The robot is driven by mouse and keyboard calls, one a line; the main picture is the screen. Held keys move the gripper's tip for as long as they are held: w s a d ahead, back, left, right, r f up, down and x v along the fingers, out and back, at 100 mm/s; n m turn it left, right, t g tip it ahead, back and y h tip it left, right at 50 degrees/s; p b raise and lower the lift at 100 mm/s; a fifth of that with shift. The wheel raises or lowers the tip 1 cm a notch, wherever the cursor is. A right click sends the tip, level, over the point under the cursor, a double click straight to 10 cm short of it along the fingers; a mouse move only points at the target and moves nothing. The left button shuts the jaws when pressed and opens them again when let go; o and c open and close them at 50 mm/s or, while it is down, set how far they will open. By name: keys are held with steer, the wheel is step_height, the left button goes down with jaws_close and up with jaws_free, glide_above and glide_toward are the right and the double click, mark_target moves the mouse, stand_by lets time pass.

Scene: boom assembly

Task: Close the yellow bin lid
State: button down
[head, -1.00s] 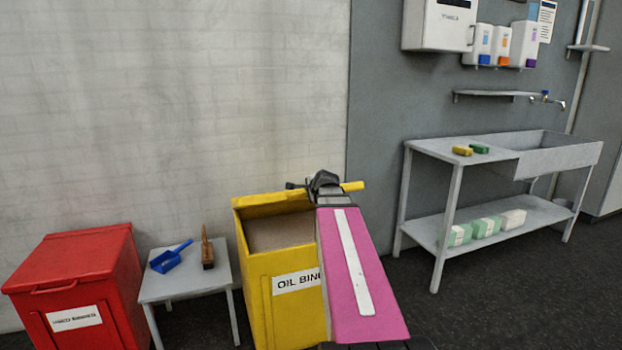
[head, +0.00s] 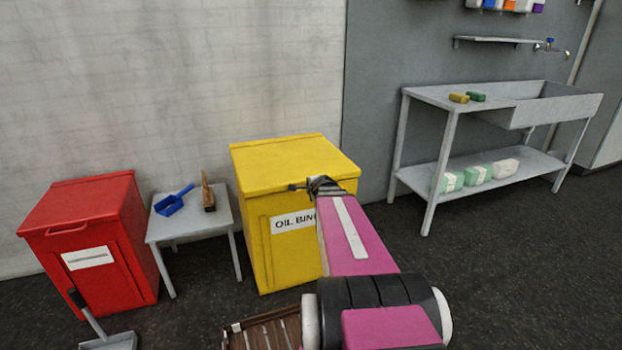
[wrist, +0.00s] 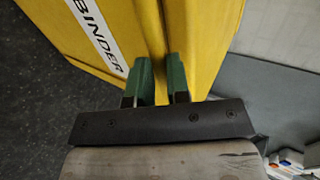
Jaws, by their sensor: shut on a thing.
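The yellow bin (head: 290,258), labelled "OIL BIN…", stands against the wall in the head view. Its yellow lid (head: 285,160) lies flat over the top and covers the opening. I cannot make out a gap under it. My gripper (head: 306,186) is at the lid's front right edge, partly hidden by my arm. In the wrist view, the green fingers of my gripper (wrist: 159,82) are close together with a narrow yellow part of the lid between them. The exact grip point is partly hidden.
A red bin (head: 95,225) stands at left. A small grey table (head: 190,228) with a blue dustpan (head: 172,202) and a brush (head: 207,195) stands between the bins. A grey sink bench (head: 490,105) is at right. Floor at right is clear.

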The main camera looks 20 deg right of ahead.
steer(key=shift+s+f, duration=0.1)
steer(key=shift+f, duration=1.45)
steer(key=c, duration=1.7)
jaws_free()
steer(key=shift+f, duration=0.15)
steer(key=o, duration=0.6)
steer(key=v, duration=1.1)
